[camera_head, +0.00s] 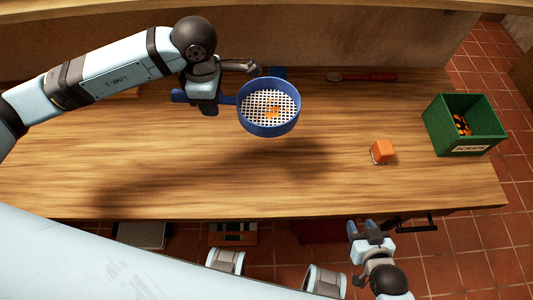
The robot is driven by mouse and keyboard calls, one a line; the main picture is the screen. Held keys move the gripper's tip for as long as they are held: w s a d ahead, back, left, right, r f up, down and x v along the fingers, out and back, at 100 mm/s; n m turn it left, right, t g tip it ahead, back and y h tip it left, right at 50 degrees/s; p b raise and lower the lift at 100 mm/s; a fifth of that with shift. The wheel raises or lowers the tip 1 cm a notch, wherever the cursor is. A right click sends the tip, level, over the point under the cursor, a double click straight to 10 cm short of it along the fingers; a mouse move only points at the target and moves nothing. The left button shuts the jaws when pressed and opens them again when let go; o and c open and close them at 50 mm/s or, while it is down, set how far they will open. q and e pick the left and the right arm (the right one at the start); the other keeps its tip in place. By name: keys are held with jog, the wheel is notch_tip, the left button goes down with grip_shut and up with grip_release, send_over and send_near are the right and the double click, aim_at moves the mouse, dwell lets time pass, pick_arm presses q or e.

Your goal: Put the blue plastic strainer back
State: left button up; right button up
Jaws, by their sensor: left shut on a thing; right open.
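The blue plastic strainer (269,130) has a round blue rim, a white mesh and a blue handle. A few orange bits (272,112) lie on its mesh. My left gripper (208,100) is shut on the strainer's handle, at the left of the bowl. The strainer appears held above the wooden counter, with a dark shadow below it. The gripper's fingertips are partly hidden by its own body. My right gripper (362,229) is open and empty, low in the view by the counter's front edge.
A green box labelled SCRAPS (462,138) stands at the counter's right end with orange and dark bits inside. A small orange-topped jar (382,152) stands left of it. A red-handled utensil (365,77) lies at the back.

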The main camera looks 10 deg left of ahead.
aim_at(225, 152)
pick_arm(q)
notch_tip(225, 152, down, 20)
jog(key=shift+r+p, duration=0.15)
jog(key=shift+p, duration=0.35)
jog(key=o, duration=0.9)
jog(key=shift+o, duration=0.2)
jog(key=shift+f, duration=0.2)
notch_tip(225, 152, up, 14)
jog(key=b, duration=0.1)
jog(key=shift+w, duration=0.15)
